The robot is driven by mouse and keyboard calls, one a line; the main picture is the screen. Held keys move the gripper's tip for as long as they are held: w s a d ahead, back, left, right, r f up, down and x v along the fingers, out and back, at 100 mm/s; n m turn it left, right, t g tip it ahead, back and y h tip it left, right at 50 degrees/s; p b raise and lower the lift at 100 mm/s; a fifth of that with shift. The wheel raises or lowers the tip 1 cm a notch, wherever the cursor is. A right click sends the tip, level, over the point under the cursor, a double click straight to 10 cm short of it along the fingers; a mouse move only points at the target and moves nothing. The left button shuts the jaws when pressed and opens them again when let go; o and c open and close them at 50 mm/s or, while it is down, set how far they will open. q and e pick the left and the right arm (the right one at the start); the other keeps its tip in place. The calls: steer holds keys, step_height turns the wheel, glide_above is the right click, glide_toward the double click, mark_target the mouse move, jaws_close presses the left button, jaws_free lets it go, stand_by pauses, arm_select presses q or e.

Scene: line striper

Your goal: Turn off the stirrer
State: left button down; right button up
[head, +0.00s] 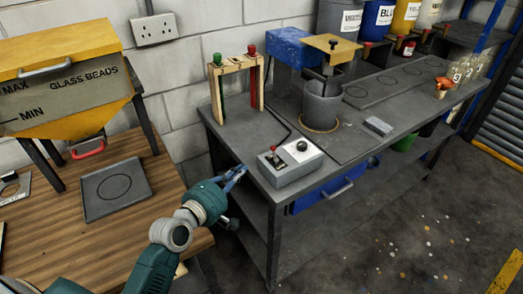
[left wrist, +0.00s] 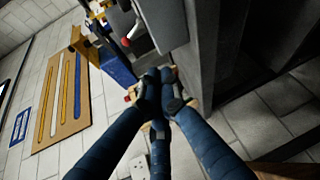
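The stirrer stands on the grey bench, with a grey pot (head: 322,106) under a yellow-topped frame (head: 332,47) and a blue housing (head: 290,47). Its light-grey control box (head: 290,168) sits at the bench's near left corner. The box carries a small red-tipped toggle switch (head: 273,158) and a black knob (head: 301,146). I cannot tell which way the switch is set. My left gripper (head: 238,172) is just left of the box, apart from it, beside the bench edge. In the left wrist view its blue fingers (left wrist: 160,78) meet at the tips with nothing between them. My right gripper is out of view.
A wooden rack (head: 236,92) with red and green tools stands behind the box. A cable runs from the box towards the stirrer. A small grey block (head: 378,126) lies on the bench. The wooden table (head: 150,212) at left holds a glass-beads hopper (head: 65,85) and a grey tray (head: 116,188).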

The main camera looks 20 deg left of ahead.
mark_target(262, 159)
arm_select(q)
steer(key=shift+w+a+r+n+t, duration=0.3)
steer(key=shift+w+a+r+n, duration=0.15)
steer(key=shift+a+r+n, duration=0.35)
steer(key=shift+d, duration=0.15)
steer(key=p+x, duration=0.1)
steer(key=x, duration=0.8)
steer(key=shift+w+r, duration=0.1)
steer(key=shift+w, duration=0.2)
steer(key=d+p, duration=0.2)
steer(key=shift+s+d+r+p, duration=0.3)
steer(key=shift+s+p, duration=0.05)
steer(key=shift+s+d+r, duration=0.1)
steer(key=shift+s+d, duration=0.3)
steer(key=shift+d, duration=0.05)
steer(key=shift+w, duration=0.1)
